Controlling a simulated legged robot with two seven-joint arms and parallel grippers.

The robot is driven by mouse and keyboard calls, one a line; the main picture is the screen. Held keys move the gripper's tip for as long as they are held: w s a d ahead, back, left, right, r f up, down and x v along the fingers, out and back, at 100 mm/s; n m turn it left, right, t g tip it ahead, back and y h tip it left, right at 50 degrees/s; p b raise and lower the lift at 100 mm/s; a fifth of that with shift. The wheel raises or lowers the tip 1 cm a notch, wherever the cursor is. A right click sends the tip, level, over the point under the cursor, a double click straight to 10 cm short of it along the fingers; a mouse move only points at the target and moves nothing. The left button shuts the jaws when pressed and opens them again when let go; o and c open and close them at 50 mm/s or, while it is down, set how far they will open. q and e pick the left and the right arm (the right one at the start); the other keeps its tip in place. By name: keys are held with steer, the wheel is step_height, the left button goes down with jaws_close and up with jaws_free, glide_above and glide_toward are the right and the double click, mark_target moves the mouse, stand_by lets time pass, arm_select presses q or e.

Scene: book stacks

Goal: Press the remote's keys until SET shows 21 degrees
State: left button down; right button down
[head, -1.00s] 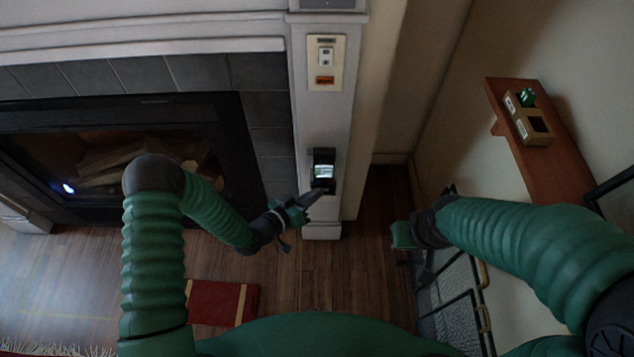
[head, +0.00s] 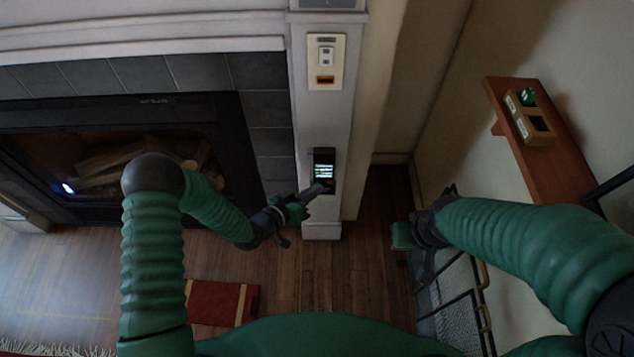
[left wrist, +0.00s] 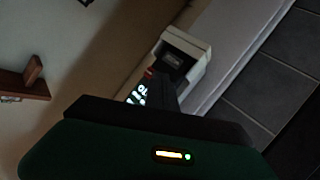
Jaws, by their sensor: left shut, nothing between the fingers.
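The remote (head: 324,160) is a small dark unit with a lit screen, mounted upright on the white pillar beside the fireplace. Its screen text is too small to read in the head view. In the left wrist view, part of the lit screen (left wrist: 138,94) shows tilted, partly hidden by my gripper. My left gripper (head: 322,188) is shut and empty, its tip at the lower part of the remote, covering the keys there. I cannot tell whether it touches a key. My right gripper (head: 422,270) hangs on the right, away from the remote; its jaws are unclear.
A switch plate (head: 325,62) is on the pillar above the remote. The fireplace (head: 110,150) is at left. A wooden shelf (head: 545,165) with a divided box (head: 530,122) is on the right wall. A red book (head: 215,303) lies on the floor.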

arm_select(q)
steer(key=shift+w, duration=0.1)
stand_by(0.3)
steer(key=shift+s, duration=0.75)
steer(key=shift+p, duration=0.3)
steer(key=s+p, duration=0.1)
steer(key=s, duration=0.4)
stand_by(0.4)
